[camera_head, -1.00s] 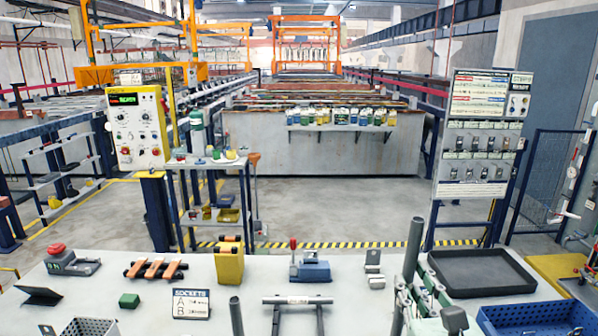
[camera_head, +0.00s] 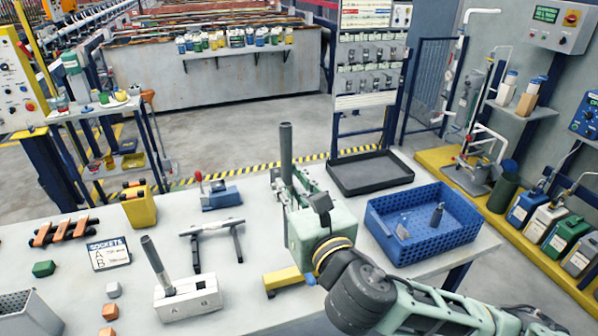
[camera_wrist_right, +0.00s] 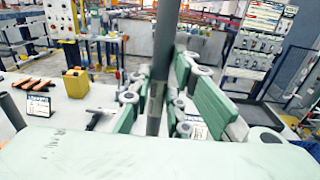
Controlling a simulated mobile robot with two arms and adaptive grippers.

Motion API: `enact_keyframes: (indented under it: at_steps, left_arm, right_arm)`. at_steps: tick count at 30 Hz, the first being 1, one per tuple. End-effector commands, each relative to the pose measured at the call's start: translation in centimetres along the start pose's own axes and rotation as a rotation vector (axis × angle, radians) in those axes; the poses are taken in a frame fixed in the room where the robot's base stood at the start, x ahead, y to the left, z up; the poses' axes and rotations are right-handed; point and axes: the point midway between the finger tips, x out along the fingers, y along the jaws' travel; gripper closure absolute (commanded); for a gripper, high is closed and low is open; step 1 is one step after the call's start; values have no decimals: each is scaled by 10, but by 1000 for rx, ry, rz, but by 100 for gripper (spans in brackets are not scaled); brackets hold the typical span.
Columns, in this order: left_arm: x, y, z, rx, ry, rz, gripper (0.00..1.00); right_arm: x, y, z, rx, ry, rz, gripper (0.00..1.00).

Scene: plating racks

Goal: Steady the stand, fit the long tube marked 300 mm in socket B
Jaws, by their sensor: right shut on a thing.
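My right gripper (camera_head: 288,183) is shut on a long dark grey tube (camera_head: 286,143), held upright above the table. In the right wrist view the tube (camera_wrist_right: 161,60) runs between the green fingers, with a small pale mark I cannot read. The stand, a pale block (camera_head: 196,297), is at the table's front, left of my right gripper. Another grey tube (camera_head: 155,260) stands in its left part, leaning in the picture. The socket letters on the block are not legible. A SOCKETS card (camera_head: 110,254) showing A and B stands behind it, to the left. My left gripper is not in view.
A grey two-legged rest (camera_head: 212,230) is behind the stand. A blue basket (camera_head: 390,243) and black tray (camera_head: 345,180) lie right of my right gripper. A yellow piece (camera_head: 283,279) is near the gripper. Small cubes (camera_head: 110,312) lie left of the stand.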

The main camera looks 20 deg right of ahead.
Motion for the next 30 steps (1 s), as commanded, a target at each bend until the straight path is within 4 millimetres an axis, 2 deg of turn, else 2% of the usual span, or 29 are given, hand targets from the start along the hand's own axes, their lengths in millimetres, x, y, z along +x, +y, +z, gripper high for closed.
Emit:
enact_keyframes:
  at_steps: [1, 3, 9, 12, 15, 20, 30]
  left_arm:
    - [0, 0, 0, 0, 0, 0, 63]
    - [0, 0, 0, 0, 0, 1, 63]
    - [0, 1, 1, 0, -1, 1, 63]
    - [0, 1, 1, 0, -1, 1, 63]
    - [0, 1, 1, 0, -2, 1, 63]
    - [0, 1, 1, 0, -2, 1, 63]
    - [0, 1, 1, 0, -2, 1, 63]
  right_arm:
    - [7, 20, -2, 13, 3, 28, 100]
    - [15, 48, -4, 14, 8, 69, 100]
    - [30, 132, -1, 8, 7, 191, 100]
    - [31, 166, 3, 1, 0, 240, 100]
    - [31, 188, 8, -4, -7, 273, 100]
    - [31, 204, 7, -12, -11, 296, 100]
    - [31, 204, -22, -11, -11, 297, 100]
